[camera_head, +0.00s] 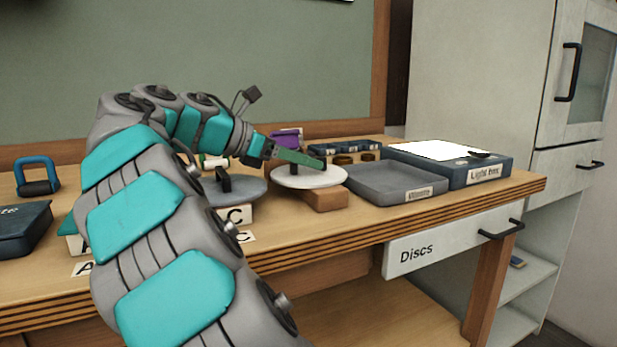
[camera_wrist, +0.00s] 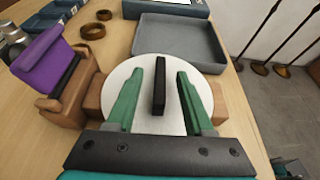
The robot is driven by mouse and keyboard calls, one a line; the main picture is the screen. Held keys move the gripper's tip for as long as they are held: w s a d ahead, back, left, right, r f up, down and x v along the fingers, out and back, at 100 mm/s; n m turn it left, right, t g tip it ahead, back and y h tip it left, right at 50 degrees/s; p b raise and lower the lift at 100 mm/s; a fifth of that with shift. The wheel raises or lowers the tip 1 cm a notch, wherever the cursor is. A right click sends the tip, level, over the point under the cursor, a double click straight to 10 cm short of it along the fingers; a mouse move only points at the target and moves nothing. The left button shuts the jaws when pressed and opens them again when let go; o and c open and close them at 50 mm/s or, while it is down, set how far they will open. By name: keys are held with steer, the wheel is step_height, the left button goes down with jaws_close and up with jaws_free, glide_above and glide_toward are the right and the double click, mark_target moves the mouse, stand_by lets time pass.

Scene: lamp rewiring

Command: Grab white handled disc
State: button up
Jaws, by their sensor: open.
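The white disc (camera_head: 328,180) with a dark upright handle rests on a brown wooden block (camera_head: 325,199) on the bench. In the wrist view the white disc (camera_wrist: 198,82) lies under my gripper, with its black bar handle (camera_wrist: 160,86) standing up in the middle. My gripper (camera_head: 300,160) reaches over the disc from the left. In the wrist view its two green fingers (camera_wrist: 159,88) are apart, one on each side of the handle. A gap shows between each finger and the handle.
A grey tray (camera_head: 385,186) and the light box (camera_head: 490,178) stand to the right. A grey disc (camera_head: 240,193) with a dark handle is at the left, above a block marked C. A purple item (camera_wrist: 40,66) on a brown stand is close beside the white disc.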

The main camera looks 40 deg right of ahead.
steer(key=shift+x, duration=0.75)
steer(key=shift+a, duration=0.1)
jaws_close()
stand_by(0.8)
